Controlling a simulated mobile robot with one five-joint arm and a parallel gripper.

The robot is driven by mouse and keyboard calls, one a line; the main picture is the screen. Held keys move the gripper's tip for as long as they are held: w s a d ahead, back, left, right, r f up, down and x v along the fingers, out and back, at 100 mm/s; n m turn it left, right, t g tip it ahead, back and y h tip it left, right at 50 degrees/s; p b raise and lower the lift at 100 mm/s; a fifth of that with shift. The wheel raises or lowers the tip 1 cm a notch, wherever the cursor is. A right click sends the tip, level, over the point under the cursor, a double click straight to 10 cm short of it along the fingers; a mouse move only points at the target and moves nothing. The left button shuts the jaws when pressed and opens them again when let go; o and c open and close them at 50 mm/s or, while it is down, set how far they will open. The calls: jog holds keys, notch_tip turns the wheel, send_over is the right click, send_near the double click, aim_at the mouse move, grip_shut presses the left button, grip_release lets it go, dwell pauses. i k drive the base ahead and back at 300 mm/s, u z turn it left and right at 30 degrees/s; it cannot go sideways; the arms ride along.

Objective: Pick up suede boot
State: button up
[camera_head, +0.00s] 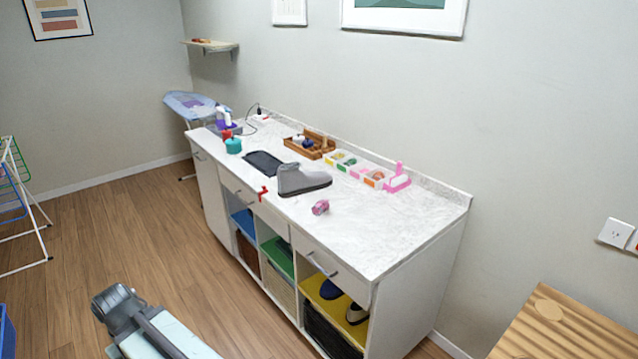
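A grey suede boot (302,180) lies on the white marbled top of the cabinet, near its middle. Part of my own arm shows at the bottom left, over the floor and well apart from the boot. I cannot make out my gripper's fingers in this view.
Near the boot on the countertop (400,222) are a dark tray (262,163), a red item (263,193), a pink item (320,208), a wooden organizer (310,146) and a pink-handled brush (398,180). A drying rack (20,205) stands left. A wooden table (565,330) is at bottom right. Floor before the cabinet is clear.

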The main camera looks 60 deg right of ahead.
aim_at(292, 181)
jog(key=z, duration=0.1)
jog(key=i, duration=1.65)
jog(key=u, duration=0.05)
